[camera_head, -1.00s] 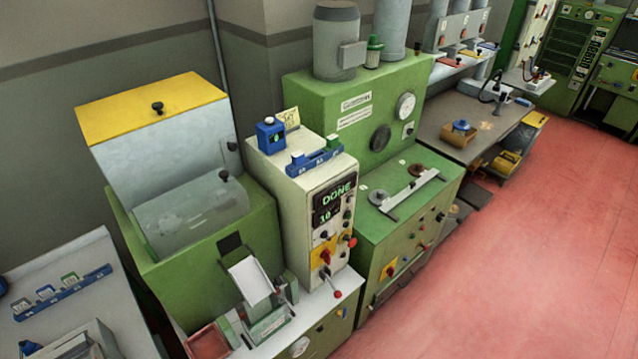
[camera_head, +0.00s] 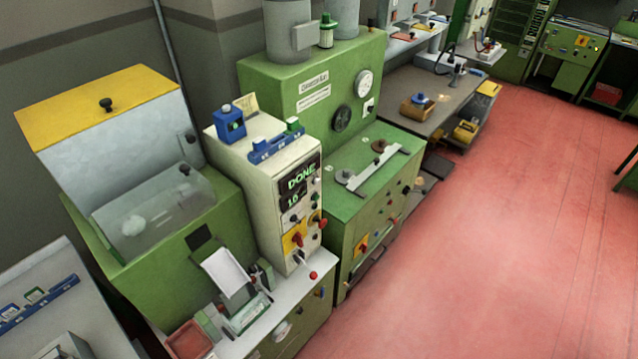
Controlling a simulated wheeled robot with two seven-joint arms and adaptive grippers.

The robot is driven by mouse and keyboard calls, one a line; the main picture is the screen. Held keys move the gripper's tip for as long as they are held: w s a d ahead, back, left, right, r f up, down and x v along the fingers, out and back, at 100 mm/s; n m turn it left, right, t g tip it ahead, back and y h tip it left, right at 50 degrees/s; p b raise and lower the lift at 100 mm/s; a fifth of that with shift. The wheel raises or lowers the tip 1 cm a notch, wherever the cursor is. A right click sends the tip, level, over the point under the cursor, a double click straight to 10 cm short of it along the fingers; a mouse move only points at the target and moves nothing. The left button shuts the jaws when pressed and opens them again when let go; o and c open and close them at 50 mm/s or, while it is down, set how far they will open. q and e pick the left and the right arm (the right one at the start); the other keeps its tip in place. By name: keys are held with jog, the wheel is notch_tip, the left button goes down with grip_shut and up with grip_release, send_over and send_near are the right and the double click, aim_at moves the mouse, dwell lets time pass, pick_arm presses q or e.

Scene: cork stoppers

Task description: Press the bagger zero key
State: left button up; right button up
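A white control box (camera_head: 262,190) stands between two green machines, with a dark display (camera_head: 299,184) that reads "DONE" above a number that looks like 10. Below and beside the display are small knobs and buttons, a yellow plate with a red switch (camera_head: 295,238), and a red-knobbed lever (camera_head: 313,275). A small unit with a pale tilted chute (camera_head: 227,271) sits on the white counter at lower centre-left. Which machine is the bagger, and which key is the zero key, I cannot tell at this size. Neither of my grippers is in view.
A green machine with a yellow lid (camera_head: 70,108) and clear drum stands left. A larger green machine (camera_head: 310,115) with gauges stands behind, right of the box. A red tray (camera_head: 188,340) is at the counter's front left. The red floor (camera_head: 480,240) is open on the right.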

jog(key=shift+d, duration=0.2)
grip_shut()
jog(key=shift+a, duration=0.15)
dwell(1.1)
